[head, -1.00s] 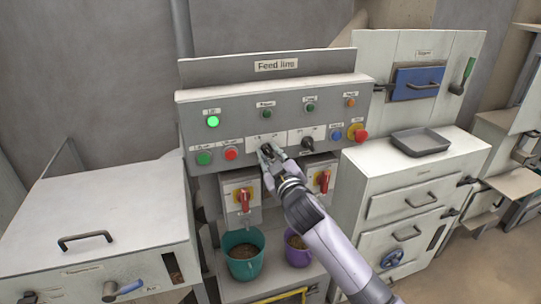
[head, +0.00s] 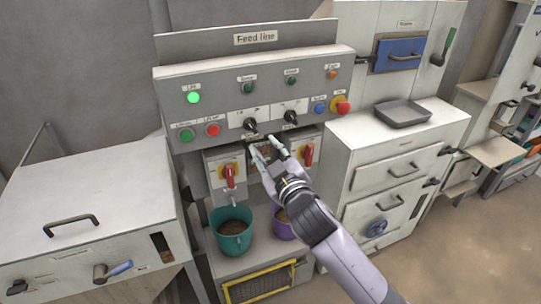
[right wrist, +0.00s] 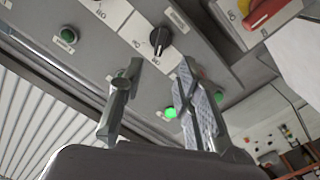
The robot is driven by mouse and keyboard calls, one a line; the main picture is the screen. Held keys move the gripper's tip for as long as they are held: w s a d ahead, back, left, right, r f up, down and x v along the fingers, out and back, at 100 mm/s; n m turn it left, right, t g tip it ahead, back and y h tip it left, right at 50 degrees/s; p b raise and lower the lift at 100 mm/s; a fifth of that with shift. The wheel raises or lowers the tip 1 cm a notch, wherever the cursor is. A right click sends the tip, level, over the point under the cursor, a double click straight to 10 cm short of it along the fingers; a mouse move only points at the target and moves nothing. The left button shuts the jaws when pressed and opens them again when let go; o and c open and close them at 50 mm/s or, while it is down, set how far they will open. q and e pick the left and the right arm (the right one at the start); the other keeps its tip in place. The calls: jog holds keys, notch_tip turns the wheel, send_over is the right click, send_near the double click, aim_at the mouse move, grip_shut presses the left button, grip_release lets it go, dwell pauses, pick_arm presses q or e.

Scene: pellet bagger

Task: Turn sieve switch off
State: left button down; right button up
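The feed line panel (head: 225,95) carries two black rotary switches on white plates. The left switch (head: 250,124) is in plain view, its knob looking slightly tilted. The right switch (head: 290,117) sits beside it. Their small labels are too blurred to read, so I cannot tell which is the sieve switch. My right gripper (head: 265,146) is below and in front of the left switch, apart from it. The right wrist view shows a black rotary switch (right wrist: 159,41) beyond my two spread, empty fingers (right wrist: 160,70). My left gripper is not in view.
A green lamp (head: 193,97) is lit on the panel. A red emergency button (head: 343,108) is at its right. Red-handled switches (head: 229,176) sit below, above a teal bucket (head: 233,238) and a purple bucket (head: 283,231). A grey tray (head: 403,113) lies on the right cabinet.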

jog(key=shift+v, duration=1.2)
